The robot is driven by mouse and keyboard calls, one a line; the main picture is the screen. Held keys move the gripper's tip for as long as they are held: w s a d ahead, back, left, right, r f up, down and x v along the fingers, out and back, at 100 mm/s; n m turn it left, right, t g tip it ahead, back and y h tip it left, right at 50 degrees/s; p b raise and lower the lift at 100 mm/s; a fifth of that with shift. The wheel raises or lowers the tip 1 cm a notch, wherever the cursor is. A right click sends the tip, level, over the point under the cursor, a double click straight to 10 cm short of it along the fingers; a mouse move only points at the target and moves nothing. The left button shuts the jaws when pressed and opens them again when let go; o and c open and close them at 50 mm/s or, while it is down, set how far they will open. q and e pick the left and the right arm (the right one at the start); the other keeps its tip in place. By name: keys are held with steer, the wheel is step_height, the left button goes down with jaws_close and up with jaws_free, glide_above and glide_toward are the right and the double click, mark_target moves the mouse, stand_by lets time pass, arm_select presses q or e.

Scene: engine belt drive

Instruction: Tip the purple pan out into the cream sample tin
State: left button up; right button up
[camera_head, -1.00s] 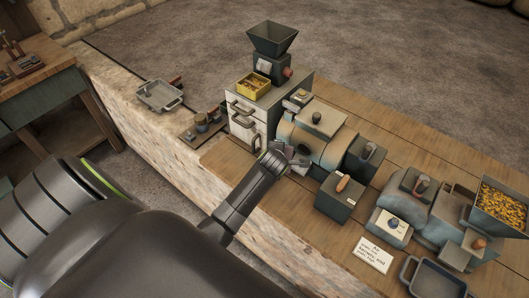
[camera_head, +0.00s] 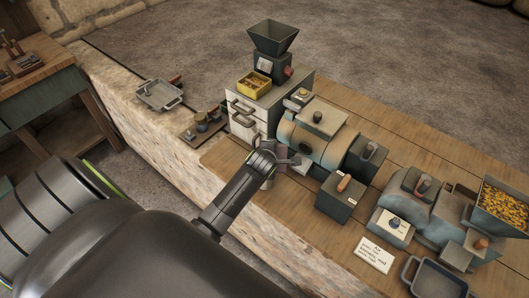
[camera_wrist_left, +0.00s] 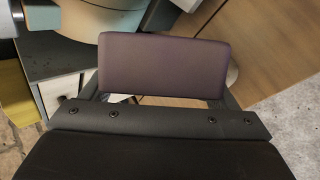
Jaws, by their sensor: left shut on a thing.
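A purple-brown slab-like thing (camera_wrist_left: 165,65), which looks like the purple pan, is between the fingers of my left gripper in the left wrist view. Only one flat face shows there; its inside and contents are hidden. In the head view my left gripper (camera_head: 281,160) is shut on it, in front of the drawer cabinet and beside the rounded grey-green machine; the pan is mostly hidden there. I cannot pick out the cream sample tin with certainty. A small yellow box (camera_head: 254,85) with contents sits on the cabinet. My right gripper is not in view.
The drawer cabinet (camera_head: 241,131) carries a hopper mill (camera_head: 273,40). A dark box (camera_head: 340,197) with an orange-brown knob stands right of the gripper. A hopper of yellow bits (camera_head: 502,208) and a blue-grey pan (camera_head: 437,281) are at the right. A grey tray (camera_head: 160,95) lies on the stone ledge.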

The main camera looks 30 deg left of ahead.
arm_select(q)
steer(key=shift+s+d+r, duration=0.1)
steer(key=shift+a, duration=0.25)
steer(key=shift+s+d+t+h, duration=0.1)
steer(key=shift+t+h, duration=0.2)
steer(key=shift+a+n, duration=0.2)
steer(key=shift+n, duration=0.1)
steer(key=shift+s, duration=0.1)
steer(key=shift+d, duration=0.1)
